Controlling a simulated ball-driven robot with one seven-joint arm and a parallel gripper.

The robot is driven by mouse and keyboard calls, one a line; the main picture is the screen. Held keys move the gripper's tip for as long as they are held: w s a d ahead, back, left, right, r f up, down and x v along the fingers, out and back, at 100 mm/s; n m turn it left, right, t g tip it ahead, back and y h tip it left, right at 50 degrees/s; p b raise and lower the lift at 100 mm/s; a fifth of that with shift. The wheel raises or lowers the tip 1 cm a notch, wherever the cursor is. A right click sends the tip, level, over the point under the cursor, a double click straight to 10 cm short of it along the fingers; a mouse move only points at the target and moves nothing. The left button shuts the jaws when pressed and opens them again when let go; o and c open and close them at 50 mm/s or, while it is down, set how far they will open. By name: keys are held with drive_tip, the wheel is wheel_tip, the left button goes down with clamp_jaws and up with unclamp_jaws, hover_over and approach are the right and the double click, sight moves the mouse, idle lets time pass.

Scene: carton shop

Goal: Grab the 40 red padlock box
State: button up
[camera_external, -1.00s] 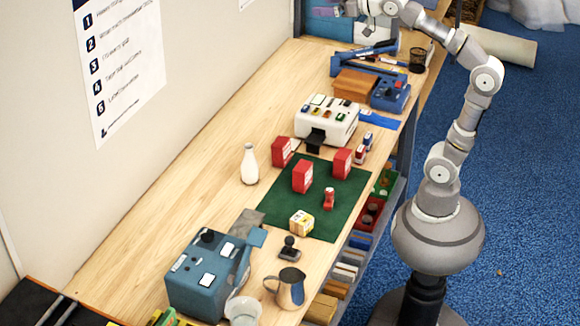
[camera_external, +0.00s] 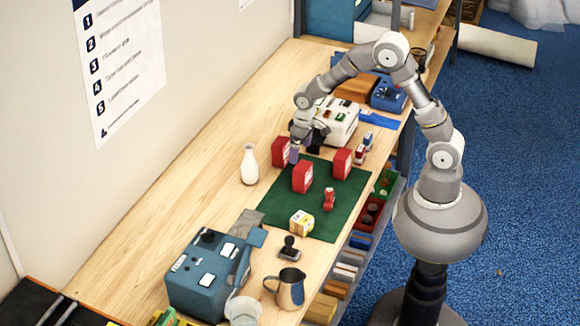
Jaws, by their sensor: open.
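Three similar red boxes stand on or beside the green mat (camera_external: 262,217): a left red box (camera_external: 280,152) at the mat's back left corner, a middle red box (camera_external: 302,177), and a right red box (camera_external: 342,163). Their labels are too small to read, so I cannot tell which is the 40 red padlock box. My gripper (camera_external: 294,153) is open and low, close to the right side of the left red box. I cannot tell whether it touches that box.
A small red item (camera_external: 328,199) and a yellow-white box (camera_external: 301,222) are on the mat. A white bottle (camera_external: 249,165) stands to its left. A white machine (camera_external: 338,121) is behind my gripper. A metal pitcher (camera_external: 290,289) and a blue machine (camera_external: 208,274) are at the front.

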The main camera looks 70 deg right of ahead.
sight(302, 174)
drive_tip(key=shift+g, duration=0.5)
drive_tip(key=f, duration=0.1)
drive_tip(key=s+f, duration=0.2)
drive_tip(key=f, duration=0.1)
drive_tip(key=shift+s+f, duration=0.1)
drive_tip(key=f+b, duration=0.1)
drive_tip(key=f, duration=0.2)
drive_tip(key=w+f+b, duration=0.1)
drive_tip(key=f, duration=0.3)
drive_tip(key=shift+w+a+b, duration=0.1)
drive_tip(key=shift+w+b, duration=0.05)
drive_tip(key=shift+b, duration=0.25)
drive_tip(key=shift+r, duration=0.1)
drive_tip(key=shift+c, duration=0.2)
drive_tip(key=c, duration=1)
drive_tip(key=shift+c, duration=0.2)
drive_tip(key=shift+r, duration=0.1)
